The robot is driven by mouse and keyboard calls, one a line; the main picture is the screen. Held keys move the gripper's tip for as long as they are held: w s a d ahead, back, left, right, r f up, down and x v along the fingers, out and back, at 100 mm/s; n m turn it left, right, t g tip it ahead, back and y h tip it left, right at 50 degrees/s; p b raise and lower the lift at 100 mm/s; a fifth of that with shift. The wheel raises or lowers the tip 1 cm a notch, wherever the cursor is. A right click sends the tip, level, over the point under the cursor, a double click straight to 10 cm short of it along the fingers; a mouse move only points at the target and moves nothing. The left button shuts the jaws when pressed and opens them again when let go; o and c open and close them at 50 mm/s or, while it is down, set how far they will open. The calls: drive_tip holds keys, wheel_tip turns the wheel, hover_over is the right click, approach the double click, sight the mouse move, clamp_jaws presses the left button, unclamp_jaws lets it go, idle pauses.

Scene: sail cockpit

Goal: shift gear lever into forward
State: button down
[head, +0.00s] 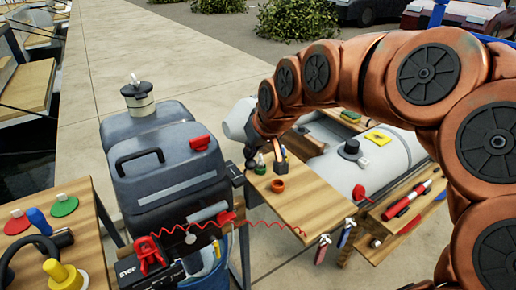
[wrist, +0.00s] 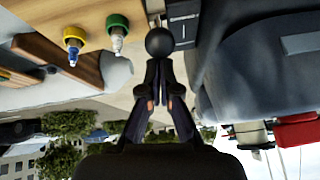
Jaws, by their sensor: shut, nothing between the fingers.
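The grey outboard motor (head: 170,170) stands left of centre in the head view, and its grey side (wrist: 255,75) fills the right of the wrist view. A black ball knob (wrist: 160,42), seemingly that of the gear lever, shows just beyond the fingertips in the wrist view. My gripper (wrist: 160,92) is shut and empty, its fingers lined up with the knob; whether they touch it I cannot tell. In the head view my gripper (head: 254,152) is small and dark beside the motor's right side, and the lever cannot be made out there.
A wooden bench (head: 300,205) with small bottles and an orange ring lies right of the motor. A red coiled cord (head: 270,223) hangs across the front. A grey inflatable tube (head: 365,165) lies behind the bench. Another bench (head: 85,250) with tools stands at left.

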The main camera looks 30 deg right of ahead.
drive_tip(key=shift+s+f, duration=0.2)
drive_tip(key=shift+s, duration=0.05)
idle(0.4)
wheel_tip(320, 180, up, 12)
drive_tip(key=s+d+p, duration=0.1)
drive_tip(key=shift+s+d+f, duration=0.15)
drive_tip(key=shift+s, duration=0.25)
idle(0.3)
